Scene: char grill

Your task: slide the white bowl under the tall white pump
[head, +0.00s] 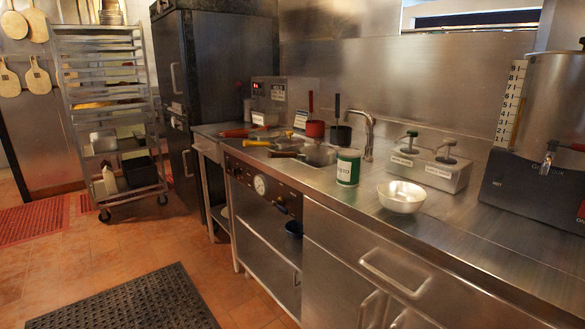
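The white bowl (402,202) stands upright on the steel counter, toward its front edge. It looks empty. Behind it is a steel dispenser box (428,173) with two pumps and white labels on its front. The left pump (409,142) has a dark green knob and a pale stem. The right pump (447,150) has a similar dark knob and looks grey. I cannot tell for sure which one is the tall white pump. The bowl is in front of the box, apart from it and not under either spout. My gripper is not in view.
A green-and-white can (348,168) stands left of the bowl. A faucet (369,130) and red and black handled pots are farther left. A large steel urn (552,100) on a dark base stands at right. The counter (450,215) right of the bowl is clear.

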